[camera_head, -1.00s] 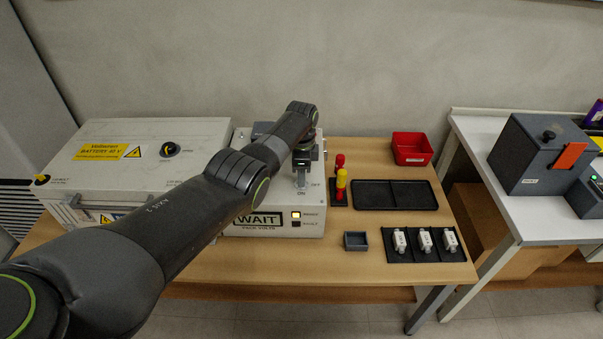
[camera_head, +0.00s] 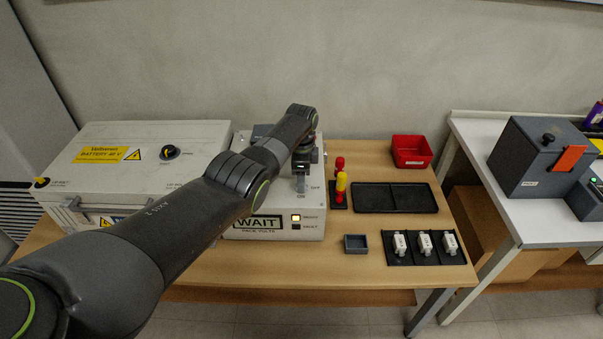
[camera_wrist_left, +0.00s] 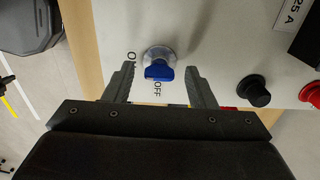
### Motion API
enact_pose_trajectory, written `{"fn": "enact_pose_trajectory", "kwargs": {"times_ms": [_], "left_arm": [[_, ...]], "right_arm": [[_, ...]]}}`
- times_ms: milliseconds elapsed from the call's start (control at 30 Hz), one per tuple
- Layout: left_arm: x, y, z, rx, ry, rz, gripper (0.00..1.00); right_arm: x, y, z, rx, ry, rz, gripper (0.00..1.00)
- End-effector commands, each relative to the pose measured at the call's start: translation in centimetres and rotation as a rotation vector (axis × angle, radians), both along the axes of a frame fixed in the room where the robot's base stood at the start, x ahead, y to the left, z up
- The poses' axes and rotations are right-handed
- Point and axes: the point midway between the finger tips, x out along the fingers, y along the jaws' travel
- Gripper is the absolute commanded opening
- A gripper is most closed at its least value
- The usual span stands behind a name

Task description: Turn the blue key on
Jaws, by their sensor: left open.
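The blue key (camera_wrist_left: 159,73) sits in a round metal lock on a light panel in the left wrist view. An OFF label lies just below it, and a partly hidden label starting with O lies to its left. My left gripper (camera_wrist_left: 160,78) is open, with one finger on each side of the key and a visible gap to both. In the head view my left gripper (camera_head: 301,183) points down over the right part of the white WAIT box (camera_head: 305,219), near its ON and OFF labels. The key is hidden there behind my gripper. My right gripper is out of view.
Black and red knobs (camera_wrist_left: 254,91) are right of the key. Red and yellow handled pieces (camera_head: 341,184) stand close right of my gripper. A black tray (camera_head: 392,197), red bin (camera_head: 411,151) and several white parts lie farther right. A battery box (camera_head: 120,160) is left.

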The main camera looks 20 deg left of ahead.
Motion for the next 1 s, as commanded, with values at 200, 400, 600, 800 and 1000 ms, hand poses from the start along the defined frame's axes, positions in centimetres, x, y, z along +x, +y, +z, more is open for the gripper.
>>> {"fn": "enact_pose_trajectory", "kwargs": {"times_ms": [200, 400, 600, 800, 1000], "left_arm": [[0.1, 0.0, 1.6, 0.000, -0.002, 0.000, 0.51], [0.1, 0.0, 5.1, 0.000, -0.004, 0.000, 0.51], [0.1, 0.0, 9.6, -0.001, -0.005, -0.001, 0.51], [0.1, 0.0, 14.0, 0.000, -0.005, 0.000, 0.51], [0.1, 0.0, 16.7, 0.000, -0.002, 0.000, 0.51]], "right_arm": [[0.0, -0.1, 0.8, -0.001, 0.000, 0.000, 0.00], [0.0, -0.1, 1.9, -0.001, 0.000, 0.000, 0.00], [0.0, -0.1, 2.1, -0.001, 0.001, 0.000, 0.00], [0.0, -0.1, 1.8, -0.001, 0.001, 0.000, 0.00], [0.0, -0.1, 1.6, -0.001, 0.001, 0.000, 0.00]]}}
